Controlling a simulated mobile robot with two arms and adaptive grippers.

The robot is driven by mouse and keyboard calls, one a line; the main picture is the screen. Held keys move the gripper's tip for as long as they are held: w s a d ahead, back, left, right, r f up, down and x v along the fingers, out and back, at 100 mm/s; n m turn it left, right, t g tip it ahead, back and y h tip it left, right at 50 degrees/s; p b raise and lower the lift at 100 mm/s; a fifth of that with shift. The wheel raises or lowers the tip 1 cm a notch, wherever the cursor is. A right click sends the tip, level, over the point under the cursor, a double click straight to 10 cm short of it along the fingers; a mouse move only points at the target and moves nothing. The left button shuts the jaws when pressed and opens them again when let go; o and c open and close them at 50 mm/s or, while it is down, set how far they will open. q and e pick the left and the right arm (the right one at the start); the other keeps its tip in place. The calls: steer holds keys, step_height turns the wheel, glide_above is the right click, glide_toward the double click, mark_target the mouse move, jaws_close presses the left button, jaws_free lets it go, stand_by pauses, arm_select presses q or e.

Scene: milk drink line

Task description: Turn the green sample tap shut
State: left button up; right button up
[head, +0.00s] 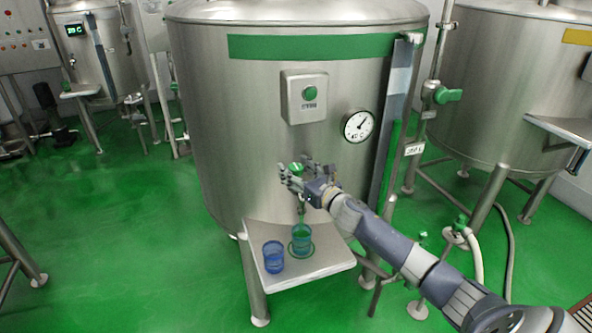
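The green sample tap (296,168) is on the lower front of the large steel tank, above a small steel shelf. Its green handle shows just behind and above my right gripper (300,174), whose fingers are spread apart close around it. I cannot tell whether they touch it. The gripper hides much of the tap body. A narrow greenish spout or stream (302,207) shows below the gripper. A blue-green cup (302,241) stands under it on a green ring. My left gripper is not in view.
A second blue cup (273,257) stands on the shelf (318,265), left of the first. Another green valve (446,95) is on a pipe at right.

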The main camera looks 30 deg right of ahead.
steer(key=c, duration=0.9)
